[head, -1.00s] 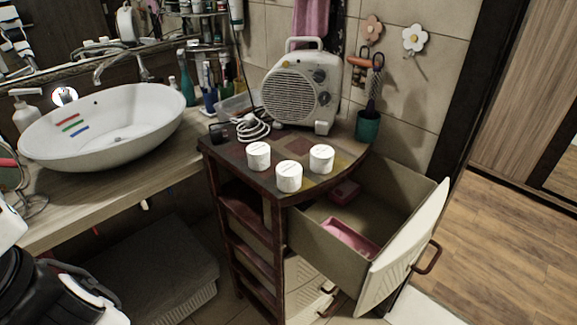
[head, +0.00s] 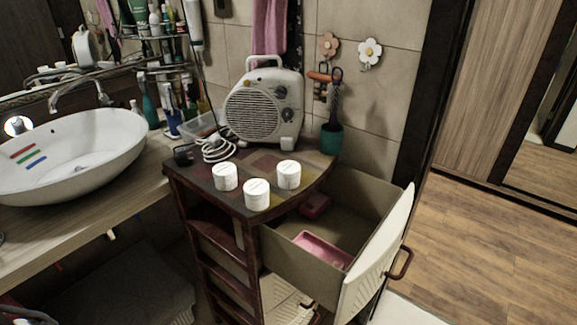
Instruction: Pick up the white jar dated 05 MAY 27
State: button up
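Three white jars stand upright on top of the dark wooden cabinet (head: 195,176): a left jar (head: 225,177), a front jar (head: 257,195) and a right jar (head: 288,175). They look alike, and stand apart from each other. Faint marks show on them, but the dates are too small to read, so I cannot tell which is dated 05 MAY 27. My gripper is not in view.
A white fan heater (head: 264,108) stands behind the jars, with a coiled cable (head: 217,149) to its left. A green cup (head: 331,139) stands at the back right. An open drawer (head: 290,263) juts out at the cabinet's front right. A white basin (head: 75,155) is at left.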

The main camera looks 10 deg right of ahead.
aim_at(225, 173)
jog(key=i+l+u, duration=0.1)
jog(key=i+u, duration=0.3)
jog(key=i+l+u, duration=0.2)
jog(key=u, duration=0.2)
jog(key=i, duration=0.1)
